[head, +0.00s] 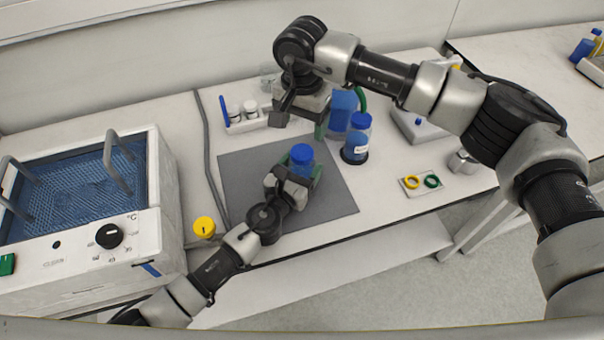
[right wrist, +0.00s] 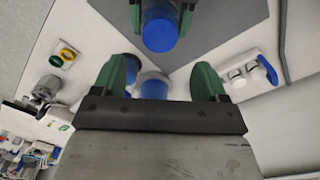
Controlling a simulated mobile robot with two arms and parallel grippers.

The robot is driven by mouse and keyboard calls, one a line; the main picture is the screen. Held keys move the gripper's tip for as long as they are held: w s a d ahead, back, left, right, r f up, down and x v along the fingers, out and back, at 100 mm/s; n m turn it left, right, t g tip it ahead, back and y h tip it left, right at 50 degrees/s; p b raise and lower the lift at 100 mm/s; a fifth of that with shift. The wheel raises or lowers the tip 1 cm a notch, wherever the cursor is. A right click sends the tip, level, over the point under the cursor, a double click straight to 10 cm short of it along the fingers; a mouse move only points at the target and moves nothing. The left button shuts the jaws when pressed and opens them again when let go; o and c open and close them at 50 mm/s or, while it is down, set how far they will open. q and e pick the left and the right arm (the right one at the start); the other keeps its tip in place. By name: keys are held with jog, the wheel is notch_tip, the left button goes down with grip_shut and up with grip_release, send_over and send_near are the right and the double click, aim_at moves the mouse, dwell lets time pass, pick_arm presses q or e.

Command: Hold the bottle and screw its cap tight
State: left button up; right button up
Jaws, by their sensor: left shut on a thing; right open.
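The held bottle (head: 299,170) has a blue cap (head: 302,154) on its top and stands over the grey mat (head: 247,165). How tight the cap is cannot be seen. My left gripper (head: 296,187) is shut around the bottle below the cap. The bottle's blue cap also shows at the top of the right wrist view (right wrist: 160,36), between the left gripper's green fingers. My right gripper (head: 302,121) is open and empty, above and behind the bottle, apart from the cap. Its green fingers (right wrist: 163,80) are spread in the right wrist view.
A second blue-capped bottle (head: 356,147) stands right of the mat, near a blue container (head: 341,105). A rack with white-capped jars (head: 247,125) is behind. A water bath (head: 150,190) is left, a yellow-lidded item (head: 204,227) at the front edge. Rings on a plate (head: 418,191) lie right.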

aim_at(302, 152)
jog(key=shift+f, duration=4)
jog(key=shift+c, duration=0.4)
